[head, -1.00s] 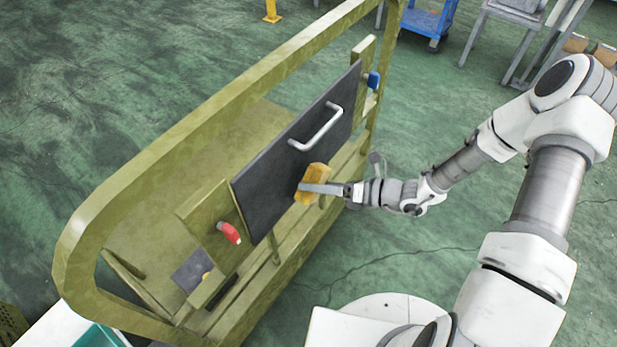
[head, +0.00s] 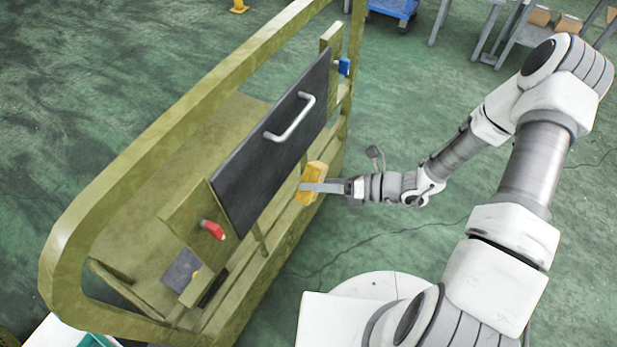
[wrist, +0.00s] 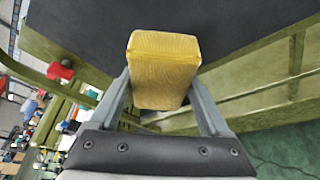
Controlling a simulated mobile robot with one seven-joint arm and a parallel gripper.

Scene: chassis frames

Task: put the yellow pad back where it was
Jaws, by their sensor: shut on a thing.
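The yellow pad (head: 316,169) is a block held in my gripper (head: 311,186), in front of the green frame. In the wrist view the pad (wrist: 166,62) fills the middle, with a finger on either side. My gripper is shut on it. In the head view the pad stands just right of the dark panel's lower right part. In the wrist view the dark panel lies behind and above it. I cannot tell whether the pad touches anything besides my fingers. The place where it was before cannot be told from these frames.
The green rail frame (head: 160,130) carries the dark panel (head: 262,165) with a white handle (head: 290,118). A red knob (head: 213,229) is at lower left, a blue one (head: 344,66) at upper right. A small dark plate (head: 181,268) sits low left.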

